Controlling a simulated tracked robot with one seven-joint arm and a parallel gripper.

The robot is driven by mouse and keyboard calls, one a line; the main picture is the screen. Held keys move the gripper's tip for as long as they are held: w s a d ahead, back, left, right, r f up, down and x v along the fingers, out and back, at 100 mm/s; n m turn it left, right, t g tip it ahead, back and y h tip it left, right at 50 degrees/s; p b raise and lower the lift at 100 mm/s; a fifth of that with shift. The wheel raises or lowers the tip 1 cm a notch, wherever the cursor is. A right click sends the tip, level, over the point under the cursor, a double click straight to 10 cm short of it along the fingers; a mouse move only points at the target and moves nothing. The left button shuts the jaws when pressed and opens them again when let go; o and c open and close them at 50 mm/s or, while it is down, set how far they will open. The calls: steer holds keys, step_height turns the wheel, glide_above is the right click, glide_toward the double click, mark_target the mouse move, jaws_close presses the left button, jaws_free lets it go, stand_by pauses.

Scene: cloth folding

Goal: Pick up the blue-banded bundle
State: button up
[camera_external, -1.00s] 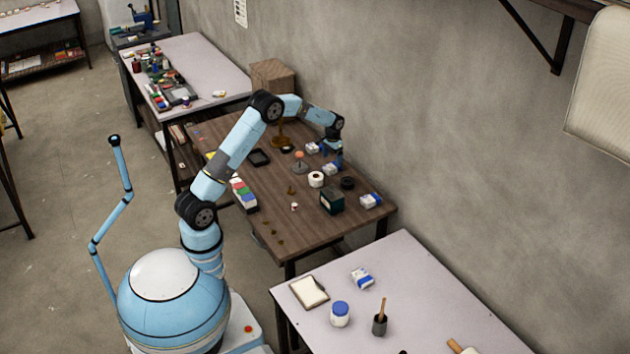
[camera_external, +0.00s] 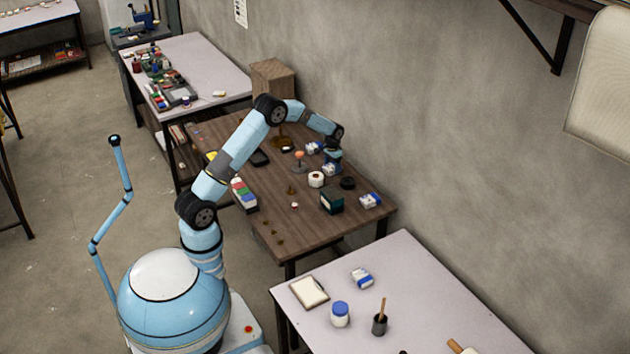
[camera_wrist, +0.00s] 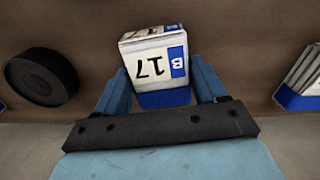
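A white bundle with a blue band and the marking "17 B" (camera_wrist: 155,62) is between the two fingers of my gripper (camera_wrist: 160,85) in the wrist view. The fingers are apart, one on each side of it. Any gap to its sides is too small to judge, so I cannot tell whether they press on it. In the external view my gripper (camera_external: 333,156) is low over the brown table at this bundle (camera_external: 329,169), which seems to be on the tabletop. Similar blue-and-white bundles lie behind it (camera_external: 313,148) and nearer the front right corner (camera_external: 370,200).
A white roll (camera_external: 316,180) and dark green box (camera_external: 332,201) stand nearby on the brown table (camera_external: 300,228). Another bundle (camera_wrist: 303,80) is at the wrist view's right edge.

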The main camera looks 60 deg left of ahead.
mark_target(332, 166)
steer(key=c, duration=0.5)
steer(key=shift+r, duration=0.1)
steer(key=shift+c, duration=0.2)
steer(key=shift+r, duration=0.3)
step_height(332, 166, up, 3)
steer(key=shift+f, duration=0.2)
steer(key=s+d+r, duration=0.2)
steer(key=s+r, duration=0.7)
steer(key=s, duration=0.5)
steer(key=shift+d+r, duration=0.2)
steer(key=shift+r, duration=0.1)
